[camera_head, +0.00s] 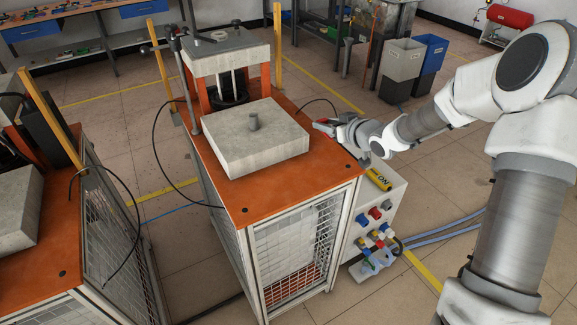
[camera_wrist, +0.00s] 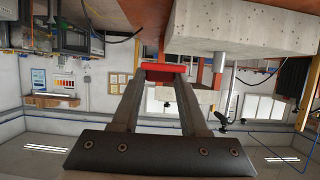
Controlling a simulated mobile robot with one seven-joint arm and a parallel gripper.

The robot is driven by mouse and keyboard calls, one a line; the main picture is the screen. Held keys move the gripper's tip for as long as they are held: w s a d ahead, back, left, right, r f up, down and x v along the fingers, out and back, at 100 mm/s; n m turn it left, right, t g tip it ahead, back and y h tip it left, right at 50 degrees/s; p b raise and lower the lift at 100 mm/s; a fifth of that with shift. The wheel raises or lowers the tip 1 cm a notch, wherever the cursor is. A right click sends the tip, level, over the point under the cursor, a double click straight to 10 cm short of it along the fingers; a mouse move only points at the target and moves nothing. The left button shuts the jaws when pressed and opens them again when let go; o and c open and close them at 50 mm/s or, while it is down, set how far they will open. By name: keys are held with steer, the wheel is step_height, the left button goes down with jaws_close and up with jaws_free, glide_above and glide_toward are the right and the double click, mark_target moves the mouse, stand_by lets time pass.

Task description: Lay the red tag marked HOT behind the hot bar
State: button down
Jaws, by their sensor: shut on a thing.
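My gripper (camera_head: 331,127) is shut on a small red tag (camera_head: 322,127). In the wrist view the red tag (camera_wrist: 166,67) sits crosswise between the fingertips (camera_wrist: 163,77); no lettering can be read on it. The gripper is at the right edge of the orange table top (camera_head: 240,207), to the right of a pale square block (camera_head: 262,155). The tag is held apart from the block.
Yellow posts (camera_head: 278,50) rise at the table's back corners. A black cable (camera_head: 153,150) loops at the left. A control panel (camera_head: 378,215) hangs at the front right.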

steer(key=b, duration=0.3)
glide_above(292, 176)
step_height(292, 176, down, 7)
steer(key=shift+f, duration=1.9)
steer(key=shift+f+b, duration=0.2)
steer(key=shift+b, duration=0.25)
steer(key=shift+c, duration=2.1)
jaws_free()
steer(key=shift+r, duration=0.15)
